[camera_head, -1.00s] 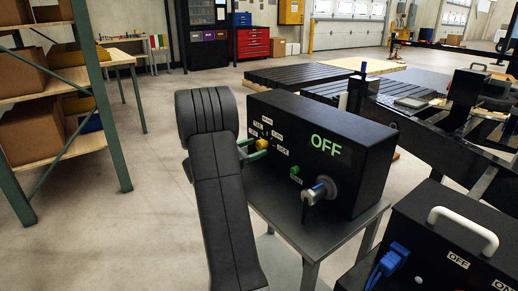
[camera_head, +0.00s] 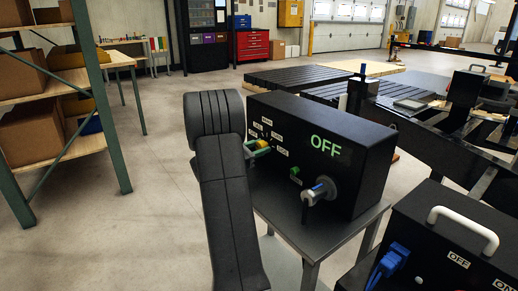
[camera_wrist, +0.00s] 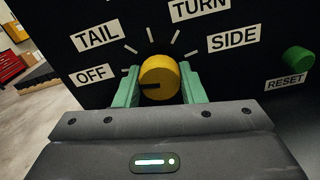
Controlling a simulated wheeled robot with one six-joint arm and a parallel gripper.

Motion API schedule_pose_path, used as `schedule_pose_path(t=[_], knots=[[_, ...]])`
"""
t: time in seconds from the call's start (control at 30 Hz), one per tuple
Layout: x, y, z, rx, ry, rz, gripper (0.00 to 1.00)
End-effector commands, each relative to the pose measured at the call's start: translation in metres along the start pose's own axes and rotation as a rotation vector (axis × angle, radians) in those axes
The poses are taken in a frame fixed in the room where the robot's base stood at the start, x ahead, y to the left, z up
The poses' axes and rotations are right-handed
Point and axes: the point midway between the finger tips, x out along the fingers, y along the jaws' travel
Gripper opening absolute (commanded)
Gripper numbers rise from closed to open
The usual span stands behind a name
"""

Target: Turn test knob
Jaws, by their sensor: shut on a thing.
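The yellow test knob (camera_wrist: 160,75) sits on the front of a black box, with labels OFF, TAIL, TURN and SIDE around it. Its dark mark points left, toward the OFF side. My gripper (camera_wrist: 159,86) has its green fingers on both sides of the knob, shut on it. In the head view my gripper (camera_head: 257,148) meets the box front at the knob (camera_head: 263,144), which is partly hidden by the fingers. The black box (camera_head: 350,145) shows OFF in green letters.
A green RESET button (camera_wrist: 297,60) is right of the knob. A grey lever (camera_head: 319,192) sticks out of the box front. The box stands on a grey table (camera_head: 290,222). Another black box (camera_head: 440,235) with a white handle is at front right. Shelves (camera_head: 55,80) stand at left.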

Motion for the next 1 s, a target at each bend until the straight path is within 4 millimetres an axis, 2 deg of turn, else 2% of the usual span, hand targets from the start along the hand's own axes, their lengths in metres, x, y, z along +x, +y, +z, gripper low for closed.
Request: schedule_pose_path(t=[0.27, 0.7, 1.0], knots=[[-0.0003, -0.0007, -0.0047, 0.119, 0.0, 0.001, 0.14], [-0.0003, -0.0009, -0.0054, 0.463, -0.001, 0.0, 0.14], [-0.0002, -0.0005, -0.0035, 0.625, 0.001, 0.0, 0.14]])
